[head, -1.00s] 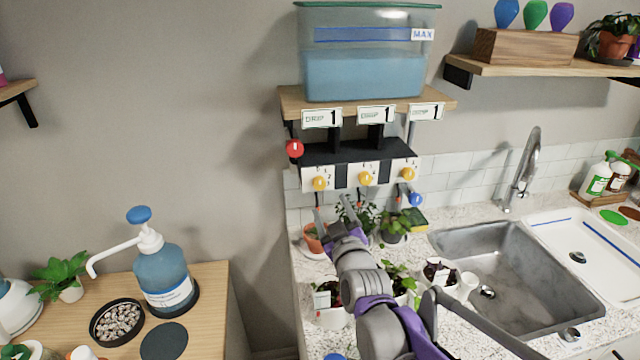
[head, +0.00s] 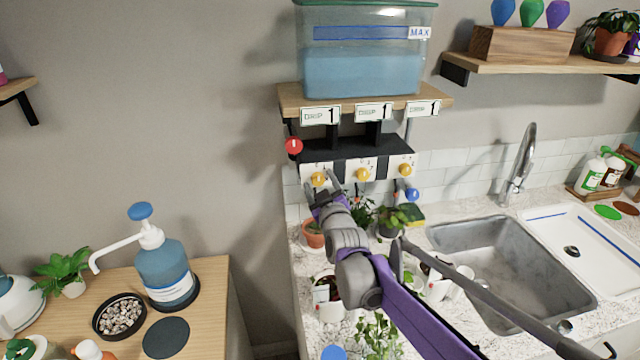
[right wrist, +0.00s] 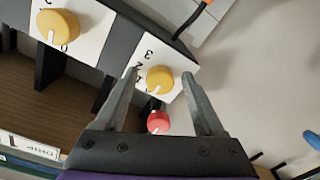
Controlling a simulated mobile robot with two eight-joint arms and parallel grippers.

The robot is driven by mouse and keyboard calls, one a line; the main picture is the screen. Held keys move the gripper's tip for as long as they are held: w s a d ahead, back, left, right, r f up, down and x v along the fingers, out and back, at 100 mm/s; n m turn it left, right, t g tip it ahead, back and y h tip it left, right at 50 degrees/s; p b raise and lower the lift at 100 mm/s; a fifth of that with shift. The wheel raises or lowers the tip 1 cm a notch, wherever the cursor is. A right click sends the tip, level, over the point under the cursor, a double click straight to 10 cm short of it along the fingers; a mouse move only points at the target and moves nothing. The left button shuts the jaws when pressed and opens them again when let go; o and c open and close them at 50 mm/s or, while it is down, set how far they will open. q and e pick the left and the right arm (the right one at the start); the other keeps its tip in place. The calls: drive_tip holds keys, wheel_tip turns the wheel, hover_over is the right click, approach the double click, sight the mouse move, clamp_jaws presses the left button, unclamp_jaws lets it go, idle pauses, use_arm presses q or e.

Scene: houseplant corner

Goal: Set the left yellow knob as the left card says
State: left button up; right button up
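The left yellow knob (head: 318,179) sits on a white dial plate at the left end of the black valve bar. The left card (head: 320,115) above it shows a large 1 beside a small word that looks like "DRIP". My right gripper (head: 322,184) is at this knob, its fingers open. In the right wrist view the knob (right wrist: 160,78) lies between the two spread fingertips, with a visible gap on both sides. Numbers, among them 3 and 2, show on the plate; the pointer's setting is not clear. My left gripper is not in view.
Two more yellow knobs, the middle one (head: 362,174) and the right one (head: 405,170), sit along the bar. A red knob (head: 293,146) is close by at the upper left. A blue water tank (head: 365,70) stands on the shelf above. Potted plants and a sink (head: 500,250) are below.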

clamp_jaws()
idle(0.3)
drive_tip(key=m, duration=0.3)
drive_tip(key=shift+m, duration=0.3)
drive_tip(key=shift+a+m+p, duration=0.1)
drive_tip(key=shift+m+p, duration=0.4)
drive_tip(key=shift+m, duration=1.5)
drive_tip(key=shift+o, duration=0.5)
unclamp_jaws()
